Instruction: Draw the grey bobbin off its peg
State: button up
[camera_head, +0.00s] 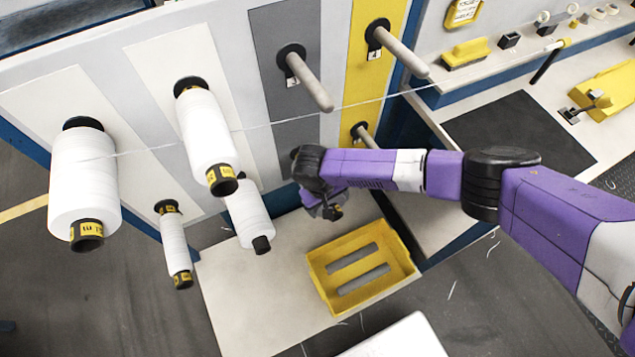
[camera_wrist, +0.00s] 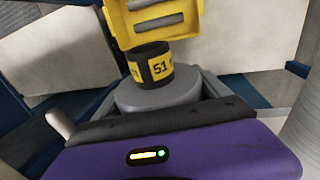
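The grey bobbin (camera_wrist: 150,97) shows in the wrist view, directly ahead of my gripper's purple body. Its black core end (camera_wrist: 150,70) carries a yellow band marked 51. In the head view my gripper (camera_head: 325,204) is in front of the lower part of the grey panel (camera_head: 272,40) and hides most of the bobbin and any peg behind it. Grey surfaces lie close along the bobbin's sides in the wrist view. I cannot tell whether the fingers touch or clamp it.
White bobbins (camera_head: 207,130) hang on pegs at the left. Bare pegs (camera_head: 311,82) stick out of the grey and yellow panels near my arm. A thin thread crosses above my gripper. A yellow crate (camera_head: 318,278) stands below on a pale surface, with slots in its floor.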

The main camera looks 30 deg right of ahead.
jog(key=c, duration=1.3)
